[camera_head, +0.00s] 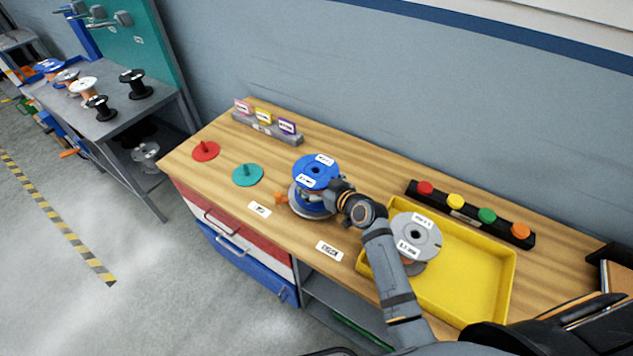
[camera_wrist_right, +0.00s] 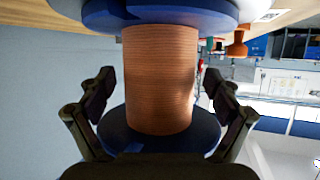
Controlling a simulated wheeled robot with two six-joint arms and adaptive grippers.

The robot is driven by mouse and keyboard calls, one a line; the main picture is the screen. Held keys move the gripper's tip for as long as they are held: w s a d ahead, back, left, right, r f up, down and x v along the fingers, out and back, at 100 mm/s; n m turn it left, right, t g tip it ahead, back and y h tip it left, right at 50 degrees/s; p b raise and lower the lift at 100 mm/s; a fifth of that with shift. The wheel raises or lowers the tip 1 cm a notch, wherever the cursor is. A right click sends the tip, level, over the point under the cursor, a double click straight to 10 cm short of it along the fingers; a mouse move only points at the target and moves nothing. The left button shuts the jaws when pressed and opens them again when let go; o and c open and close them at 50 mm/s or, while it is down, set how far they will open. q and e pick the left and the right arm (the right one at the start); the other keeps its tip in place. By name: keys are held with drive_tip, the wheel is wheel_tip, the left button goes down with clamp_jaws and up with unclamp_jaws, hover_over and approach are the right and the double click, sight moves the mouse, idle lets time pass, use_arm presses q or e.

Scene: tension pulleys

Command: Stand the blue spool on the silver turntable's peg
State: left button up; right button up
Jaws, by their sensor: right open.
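The blue spool (camera_head: 316,165) stands upright over the silver turntable (camera_head: 307,208) in the head view. Its flanges are blue with white labels, and its copper-coloured winding (camera_wrist_right: 160,80) fills the middle of the right wrist view. The turntable's peg is not visible, so I cannot see how the spool sits on it. My right gripper (camera_wrist_right: 155,92) is open, with one finger on each side of the winding and a visible gap at both sides. In the head view the right gripper (camera_head: 335,190) is at the spool's near right side, its fingers partly hidden. My left gripper is not in view.
A yellow tray (camera_head: 465,300) with a grey spool (camera_head: 415,236) lies to the right. A red disc (camera_head: 205,151) and a teal disc (camera_head: 247,175), both with pegs, are to the left. A row of coloured buttons (camera_head: 470,211) and a label stand (camera_head: 265,127) line the back.

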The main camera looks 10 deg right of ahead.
drive_tip(key=v, duration=1.2)
idle(0.4)
